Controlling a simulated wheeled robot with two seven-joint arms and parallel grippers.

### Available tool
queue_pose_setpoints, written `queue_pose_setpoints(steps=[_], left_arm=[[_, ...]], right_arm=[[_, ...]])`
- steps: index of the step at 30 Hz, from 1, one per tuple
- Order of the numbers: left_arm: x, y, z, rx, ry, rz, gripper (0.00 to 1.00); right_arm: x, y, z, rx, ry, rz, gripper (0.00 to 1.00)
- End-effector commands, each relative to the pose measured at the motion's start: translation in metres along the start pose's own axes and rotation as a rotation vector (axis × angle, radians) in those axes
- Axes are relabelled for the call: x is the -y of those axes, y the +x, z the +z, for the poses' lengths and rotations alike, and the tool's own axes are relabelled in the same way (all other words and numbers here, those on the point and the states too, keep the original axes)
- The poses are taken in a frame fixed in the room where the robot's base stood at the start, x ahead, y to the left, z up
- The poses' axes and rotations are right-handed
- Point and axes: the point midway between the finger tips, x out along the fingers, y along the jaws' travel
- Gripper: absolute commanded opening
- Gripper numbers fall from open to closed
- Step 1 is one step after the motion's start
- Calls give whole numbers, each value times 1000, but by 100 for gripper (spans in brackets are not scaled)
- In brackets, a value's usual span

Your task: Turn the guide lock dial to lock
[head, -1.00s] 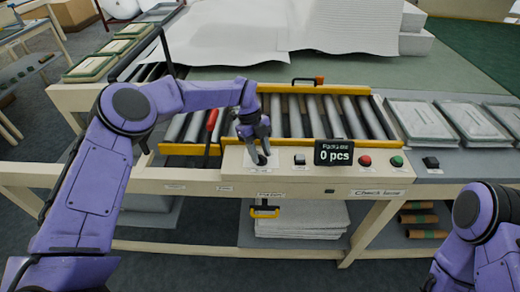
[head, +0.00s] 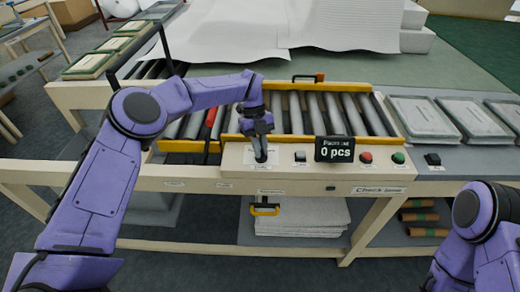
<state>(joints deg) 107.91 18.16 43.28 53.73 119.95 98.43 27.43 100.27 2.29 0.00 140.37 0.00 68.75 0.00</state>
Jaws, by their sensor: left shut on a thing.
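The guide lock dial sits on the cream control panel (head: 228,161) at the front of the roller conveyor. My left gripper (head: 261,155) points down onto the left part of this panel and is shut on the dial. The fingers hide most of the dial, so its pointer and setting cannot be read. Of my right arm only purple links show at the lower right; its gripper is out of view.
Right of the gripper are a black switch (head: 300,156), a display reading 0 pcs (head: 335,149), a red button (head: 366,157) and a green button (head: 398,157). Yellow guide rails (head: 190,146) and metal rollers (head: 313,113) lie behind. Grey trays (head: 424,118) stand at the right.

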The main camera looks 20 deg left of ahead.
Motion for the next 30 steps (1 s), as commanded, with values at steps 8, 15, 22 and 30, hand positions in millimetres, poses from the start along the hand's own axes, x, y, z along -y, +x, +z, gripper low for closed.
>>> queue_pose_setpoints(steps=[8,15,22,30], left_arm=[[2,0,0,0,238,98,0],[4,0,-2,0,449,187,0],[4,0,-2,1,650,270,0],[5,0,-3,1,857,356,0]], right_arm=[[0,3,1,0,0,0,43],[0,0,0,0,0,0,43],[0,-3,-1,0,0,0,43],[0,-6,-2,0,0,0,43]])
